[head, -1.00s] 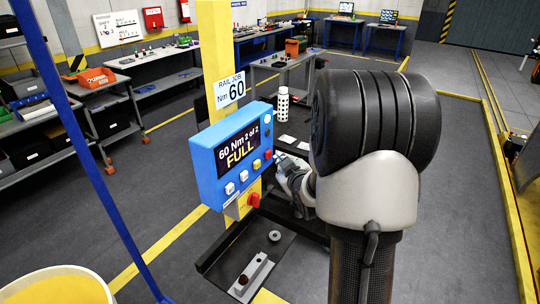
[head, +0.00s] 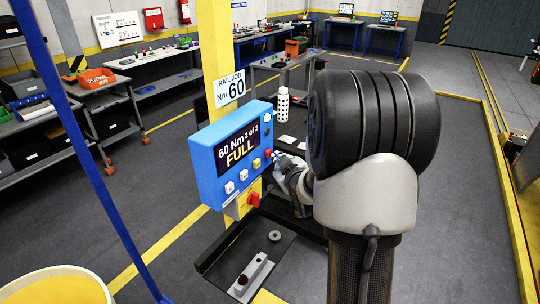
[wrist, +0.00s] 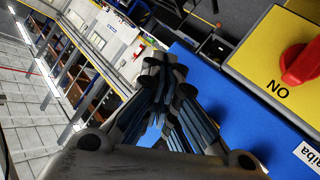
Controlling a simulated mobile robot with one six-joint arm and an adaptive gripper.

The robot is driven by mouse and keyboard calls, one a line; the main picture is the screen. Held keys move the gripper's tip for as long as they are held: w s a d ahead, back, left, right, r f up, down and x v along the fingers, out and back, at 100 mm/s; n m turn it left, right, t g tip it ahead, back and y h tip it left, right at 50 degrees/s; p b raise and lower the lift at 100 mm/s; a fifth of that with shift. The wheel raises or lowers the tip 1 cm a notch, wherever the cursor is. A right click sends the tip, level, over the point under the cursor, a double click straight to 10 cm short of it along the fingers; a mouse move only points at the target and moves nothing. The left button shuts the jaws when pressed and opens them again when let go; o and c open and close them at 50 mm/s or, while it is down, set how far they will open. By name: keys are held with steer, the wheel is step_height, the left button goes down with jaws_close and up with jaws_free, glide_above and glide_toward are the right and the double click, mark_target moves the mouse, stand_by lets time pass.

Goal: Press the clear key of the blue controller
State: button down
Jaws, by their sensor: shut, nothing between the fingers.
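The blue controller (head: 205,172) is mounted on a yellow post in the head view. Its dark screen (head: 238,146) reads "60 Nm 2 of 2" and "FULL". Below the screen is a slanting row of keys: two white keys (head: 229,187), an orange-yellow key (head: 257,163) and a red key (head: 268,153). Their labels are too small to read, so I cannot tell which is clear. My gripper (head: 279,156) is just right of the red key; contact is unclear. In the wrist view its fingers (wrist: 162,68) are together and empty, beside the blue case (wrist: 228,112).
A red rotary switch (head: 253,199) sits on a yellow plate under the controller; it also shows in the wrist view (wrist: 302,62), marked "ON". A white bottle (head: 283,104) stands behind my gripper. A blue upright (head: 95,165) crosses the left side. Open floor lies left of the controller.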

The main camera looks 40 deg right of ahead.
steer(key=shift+w+a+b, duration=0.2)
steer(key=shift+w+b, duration=0.1)
steer(key=shift+w, duration=0.15)
stand_by(0.5)
steer(key=shift+s, duration=0.1)
stand_by(0.4)
steer(key=shift+s+d, duration=0.3)
steer(key=shift+s, duration=0.4)
steer(key=shift+s+d+b, duration=0.1)
steer(key=shift+s+d, duration=0.25)
steer(key=shift+s, duration=0.45)
steer(key=shift+s+d+b, duration=0.1)
steer(key=shift+s+d, duration=0.2)
steer(key=shift+s, duration=0.45)
steer(key=shift+s+d+b, duration=0.1)
steer(key=shift+s+d, duration=0.25)
steer(key=shift+s, duration=0.45)
